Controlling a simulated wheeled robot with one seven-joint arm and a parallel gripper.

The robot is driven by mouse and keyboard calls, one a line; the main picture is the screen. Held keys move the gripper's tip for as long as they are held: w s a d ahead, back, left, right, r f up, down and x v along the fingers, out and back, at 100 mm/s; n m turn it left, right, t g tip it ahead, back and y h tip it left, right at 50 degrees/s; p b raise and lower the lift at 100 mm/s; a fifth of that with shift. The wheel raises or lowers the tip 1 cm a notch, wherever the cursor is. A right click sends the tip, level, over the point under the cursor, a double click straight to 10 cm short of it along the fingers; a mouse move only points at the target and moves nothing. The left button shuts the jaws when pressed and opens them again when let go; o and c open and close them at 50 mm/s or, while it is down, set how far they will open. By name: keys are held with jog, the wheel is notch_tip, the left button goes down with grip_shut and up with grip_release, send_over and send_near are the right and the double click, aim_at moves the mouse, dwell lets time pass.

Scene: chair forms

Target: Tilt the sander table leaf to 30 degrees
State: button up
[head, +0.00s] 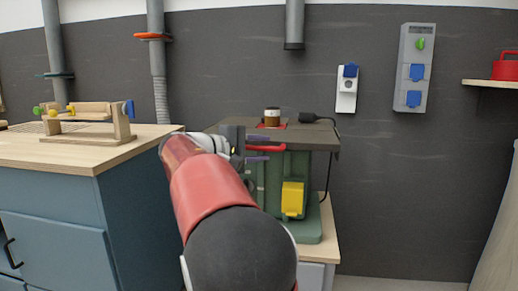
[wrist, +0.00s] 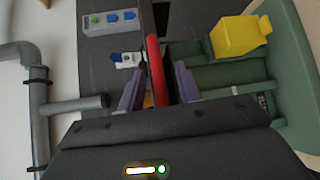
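The green sander (head: 272,185) stands on a low wooden-topped cabinet, with a dark table leaf (head: 322,138) on top that looks about level. A red handle bar (head: 268,148) runs along its front below the leaf edge. My gripper (head: 258,148) is at the bar's left part, one purple finger above it and one below. In the wrist view the red bar (wrist: 154,60) passes between the fingers of my gripper (wrist: 159,80), with a small gap seeming to show on each side. My gripper is open around the bar. My arm hides the sander's lower left.
A yellow box (head: 292,199) sits on the sander's front. A black plug (head: 310,118) and cable hang at the right. A blue workbench (head: 60,220) with a wooden jig (head: 95,120) stands left. Floor at the right is free.

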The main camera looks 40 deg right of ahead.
grip_shut()
dwell(0.3)
notch_tip(320, 180, down, 9)
jog(key=w+d+m+h+b, duration=0.1)
jog(key=d+m+h+b, duration=0.1)
jog(key=b, duration=1)
jog(key=shift+w, duration=0.4)
jog(key=shift+f, duration=0.15)
